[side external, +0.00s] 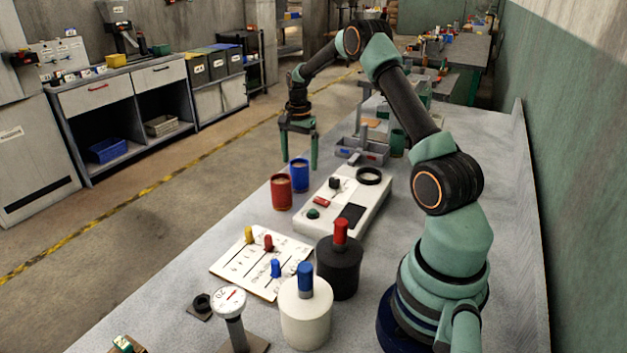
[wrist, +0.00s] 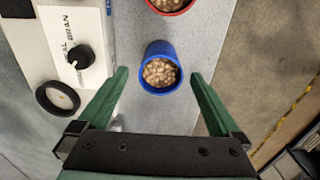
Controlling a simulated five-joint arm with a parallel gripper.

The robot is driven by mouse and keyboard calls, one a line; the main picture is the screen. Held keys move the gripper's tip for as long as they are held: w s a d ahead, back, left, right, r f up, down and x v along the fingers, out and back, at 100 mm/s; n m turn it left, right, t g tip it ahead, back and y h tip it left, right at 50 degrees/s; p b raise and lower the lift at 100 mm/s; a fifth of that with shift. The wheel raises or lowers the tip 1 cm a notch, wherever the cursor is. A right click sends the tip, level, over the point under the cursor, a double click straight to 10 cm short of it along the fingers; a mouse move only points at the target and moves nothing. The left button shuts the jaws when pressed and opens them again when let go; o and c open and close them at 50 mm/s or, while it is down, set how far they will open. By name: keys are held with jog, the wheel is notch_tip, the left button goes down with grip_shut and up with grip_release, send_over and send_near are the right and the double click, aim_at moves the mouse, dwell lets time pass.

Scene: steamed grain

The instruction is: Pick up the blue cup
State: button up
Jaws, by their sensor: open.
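The blue cup (side external: 299,176) stands upright on the grey table near its left edge, just behind a red cup (side external: 281,193). In the wrist view the blue cup (wrist: 160,68) is filled with light brown grain and lies ahead, between the lines of my two fingers. My gripper (side external: 299,164) points down with its green fingers wide apart, close to the blue cup. In the wrist view my gripper (wrist: 160,84) is open and empty. The red cup (wrist: 172,5) is cut off at the top of the wrist view and also holds grain.
A white device (side external: 342,200) with a knob and a black ring (side external: 369,176) stands right of the cups. A grey tray (side external: 361,152) with a post is behind it. A card with pegs (side external: 240,262) and white (side external: 305,318) and black (side external: 338,268) canisters stand nearer.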

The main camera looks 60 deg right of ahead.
aim_at(299, 172)
notch_tip(299, 172, down, 5)
jog(key=shift+f, duration=0.1)
dwell(0.3)
jog(key=c, duration=1.4)
